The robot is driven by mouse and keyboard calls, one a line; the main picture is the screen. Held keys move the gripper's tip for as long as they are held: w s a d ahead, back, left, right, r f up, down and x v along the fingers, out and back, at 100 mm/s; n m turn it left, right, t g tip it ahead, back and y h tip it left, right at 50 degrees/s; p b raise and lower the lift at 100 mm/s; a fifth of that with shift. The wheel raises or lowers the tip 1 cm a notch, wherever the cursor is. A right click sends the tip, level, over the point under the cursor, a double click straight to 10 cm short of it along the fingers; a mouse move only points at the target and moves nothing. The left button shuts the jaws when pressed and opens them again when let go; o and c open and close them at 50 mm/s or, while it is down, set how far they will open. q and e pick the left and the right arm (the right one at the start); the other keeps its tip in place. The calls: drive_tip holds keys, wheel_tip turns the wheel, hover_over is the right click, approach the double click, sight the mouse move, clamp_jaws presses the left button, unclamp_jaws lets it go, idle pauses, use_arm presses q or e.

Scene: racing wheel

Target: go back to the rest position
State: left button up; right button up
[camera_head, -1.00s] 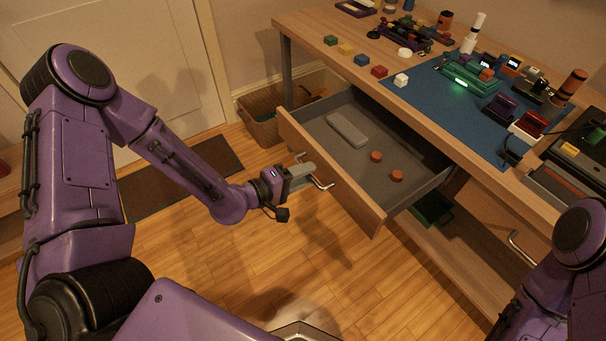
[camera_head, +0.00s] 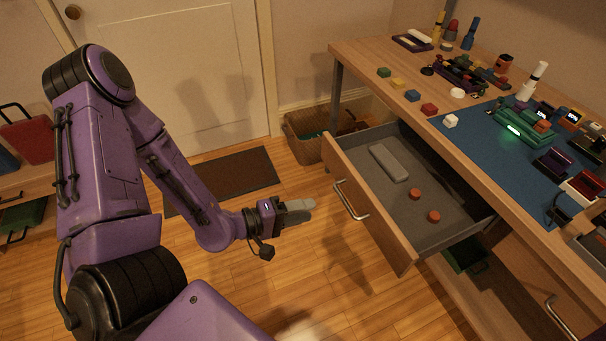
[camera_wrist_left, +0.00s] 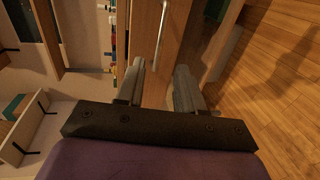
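My left gripper (camera_head: 300,211) is in the air over the floor, left of the open drawer (camera_head: 372,212), apart from its metal handle (camera_head: 351,200). In the left wrist view the two fingers of my left gripper (camera_wrist_left: 160,85) stand apart with nothing between them. The handle also shows in that view (camera_wrist_left: 204,48), beyond the fingertips. The drawer holds a grey box-like piece (camera_head: 388,162) and two orange round pieces (camera_head: 415,194). My right gripper is in neither current view.
The desk (camera_head: 400,97) carries a blue mat (camera_head: 478,138), several coloured blocks and small devices. A woven basket (camera_head: 306,150) stands on the floor behind the drawer. A dark doormat (camera_head: 236,178) lies by the door. The floor left of the drawer is clear.

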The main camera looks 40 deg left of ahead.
use_arm(q)
drive_tip(key=s+a+f+m+g+y, duration=0.1)
drive_tip(key=s+a+f+g+y, duration=0.1)
drive_tip(key=a+f+g+y, duration=0.5)
drive_tip(key=s+d+f+m+g+y, duration=0.1)
drive_tip(key=s+f+m+g+y, duration=0.2)
drive_tip(key=s+f, duration=0.8)
drive_tip(key=s+y, duration=0.1)
drive_tip(key=s, duration=0.3)
drive_tip(key=shift+s+d+f+m+y+p, duration=0.2)
drive_tip(key=shift+d+f+m+y+p, duration=0.1)
drive_tip(key=shift+f+m+p, duration=0.1)
